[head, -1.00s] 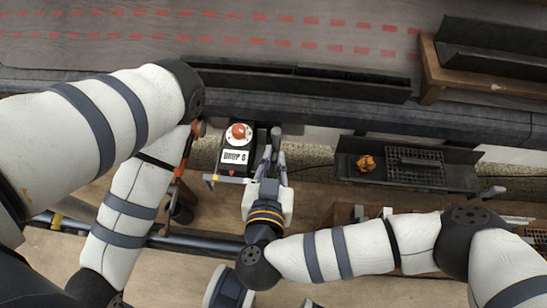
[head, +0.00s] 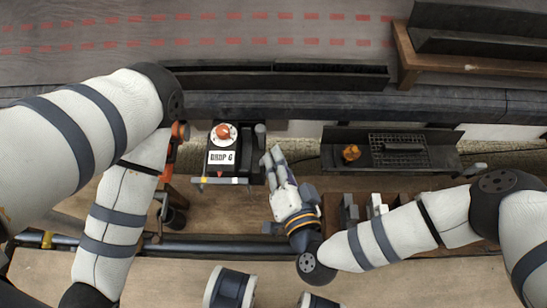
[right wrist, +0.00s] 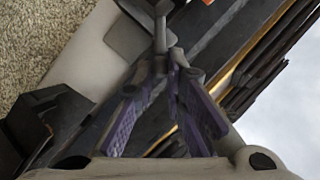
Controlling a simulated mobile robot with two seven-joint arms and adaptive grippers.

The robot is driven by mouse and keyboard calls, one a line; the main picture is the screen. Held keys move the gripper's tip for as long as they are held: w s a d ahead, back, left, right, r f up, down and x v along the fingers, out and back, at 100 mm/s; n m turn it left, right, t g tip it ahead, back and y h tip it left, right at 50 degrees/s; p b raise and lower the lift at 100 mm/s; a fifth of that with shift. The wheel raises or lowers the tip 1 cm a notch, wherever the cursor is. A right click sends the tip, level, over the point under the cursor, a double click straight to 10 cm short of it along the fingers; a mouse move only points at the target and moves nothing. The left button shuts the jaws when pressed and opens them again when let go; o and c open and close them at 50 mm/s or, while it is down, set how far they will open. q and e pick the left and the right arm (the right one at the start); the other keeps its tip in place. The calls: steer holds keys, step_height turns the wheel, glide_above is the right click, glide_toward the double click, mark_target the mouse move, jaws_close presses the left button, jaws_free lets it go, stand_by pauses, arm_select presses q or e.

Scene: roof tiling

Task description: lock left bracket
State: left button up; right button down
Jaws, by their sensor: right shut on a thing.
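In the head view my right gripper (head: 271,158) is just right of a black box (head: 217,165) with a red-orange knob (head: 223,132) and a white label. A grey upright cylinder (head: 260,131) stands at the box's right edge, just beyond the fingers. In the right wrist view the purple-padded fingers (right wrist: 167,58) are shut together on a slim grey part (right wrist: 160,30); what it belongs to is unclear. I cannot tell for sure which part is the left bracket.
A dark gutter-like trough (head: 277,77) runs along the roof edge. A black tray (head: 345,168) with a grate and an orange item lies to the right. An orange-framed part (head: 170,150) stands beside my left arm. A wooden block (head: 405,65) carries a dark channel piece.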

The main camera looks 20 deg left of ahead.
arm_select(q)
step_height(320, 180, down, 7)
steer(key=s+g+b, duration=0.1)
steer(key=s+b, duration=0.1)
steer(key=b, duration=0.5)
steer(key=shift+s+d+r+b, duration=0.15)
steer(key=shift+s+d+b, duration=0.05)
steer(key=shift+b, duration=0.2)
arm_select(e)
steer(key=f+m+y, duration=0.1)
steer(key=m, duration=0.1)
steer(key=d+f+m+t+y, duration=0.1)
steer(key=m, duration=0.1)
steer(key=f+m+y, duration=0.1)
steer(key=m, duration=0.1)
steer(key=shift+w+d+f+m, duration=0.15)
steer(key=shift+f+m, duration=0.2)
steer(key=shift+m, duration=0.05)
steer(key=c, duration=1.6)
jaws_free()
steer(key=shift+c, duration=0.2)
steer(key=shift+r, duration=0.1)
step_height(320, 180, up, 10)
